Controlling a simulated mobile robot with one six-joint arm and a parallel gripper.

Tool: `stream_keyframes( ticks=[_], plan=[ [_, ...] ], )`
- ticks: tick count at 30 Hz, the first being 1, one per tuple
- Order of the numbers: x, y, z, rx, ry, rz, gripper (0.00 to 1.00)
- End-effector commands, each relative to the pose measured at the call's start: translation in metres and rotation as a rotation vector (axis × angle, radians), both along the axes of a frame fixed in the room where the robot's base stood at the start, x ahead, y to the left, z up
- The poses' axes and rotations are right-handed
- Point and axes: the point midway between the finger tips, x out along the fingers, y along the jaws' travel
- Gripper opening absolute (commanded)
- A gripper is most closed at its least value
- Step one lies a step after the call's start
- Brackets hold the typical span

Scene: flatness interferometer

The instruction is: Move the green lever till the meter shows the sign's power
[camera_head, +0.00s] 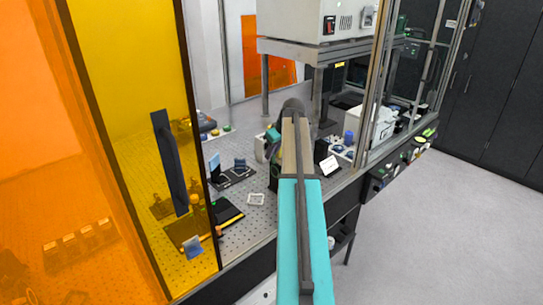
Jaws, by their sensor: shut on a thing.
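My teal arm reaches from the bottom centre up over the perforated optical table (255,185). My gripper (262,150) shows only in part, just left of the arm's far end. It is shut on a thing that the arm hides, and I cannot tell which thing. I cannot make out the green lever.
An amber sliding panel with a dark handle (170,160) covers the left. A pale instrument box (310,20) stands on a raised shelf behind. A glazed metal frame (376,80) stands at right, and open floor lies beyond.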

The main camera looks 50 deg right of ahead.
Motion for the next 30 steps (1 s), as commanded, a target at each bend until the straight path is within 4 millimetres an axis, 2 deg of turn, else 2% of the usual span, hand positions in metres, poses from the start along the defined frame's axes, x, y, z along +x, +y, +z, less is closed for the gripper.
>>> stream_keyframes(
  ticks=[14, 15, 18, 30],
  plan=[
    [-0.0021, 0.0006, 0.0012, -0.003, -0.033, 0.001, 0.00],
    [-0.0020, 0.0005, 0.0012, -0.003, -0.033, 0.001, 0.17],
    [-0.0020, 0.0006, 0.0012, -0.003, -0.033, 0.001, 0.31],
    [-0.0028, 0.0008, 0.0027, -0.004, -0.033, 0.000, 0.31]
  ],
)
